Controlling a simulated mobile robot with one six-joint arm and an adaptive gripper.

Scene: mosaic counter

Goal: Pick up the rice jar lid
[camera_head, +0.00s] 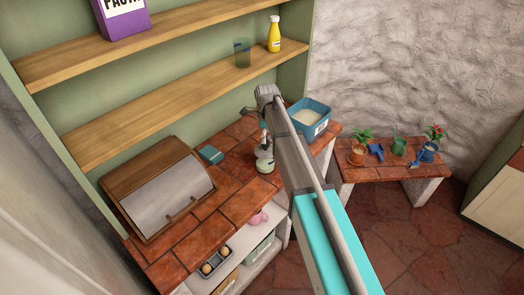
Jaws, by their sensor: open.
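My arm reaches from the lower right to above the tiled counter. My gripper (263,134) is at its far end, small and partly hidden by the arm, and is open. Just below it a small pale, glassy vessel (265,163) stands on the counter; it may be the rice jar, but I cannot make out its lid. I cannot tell whether the gripper touches it. A blue open container (314,116) with white contents and a label stands behind the arm, to the right. A small flat teal object (210,154) lies on the counter to the left.
A wooden bread box (153,181) stands on the left of the counter (228,187). Shelves above hold a yellow bottle (274,36), a green glass (242,53) and a purple box (122,18). Potted plants (359,147) stand on a low table at right.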

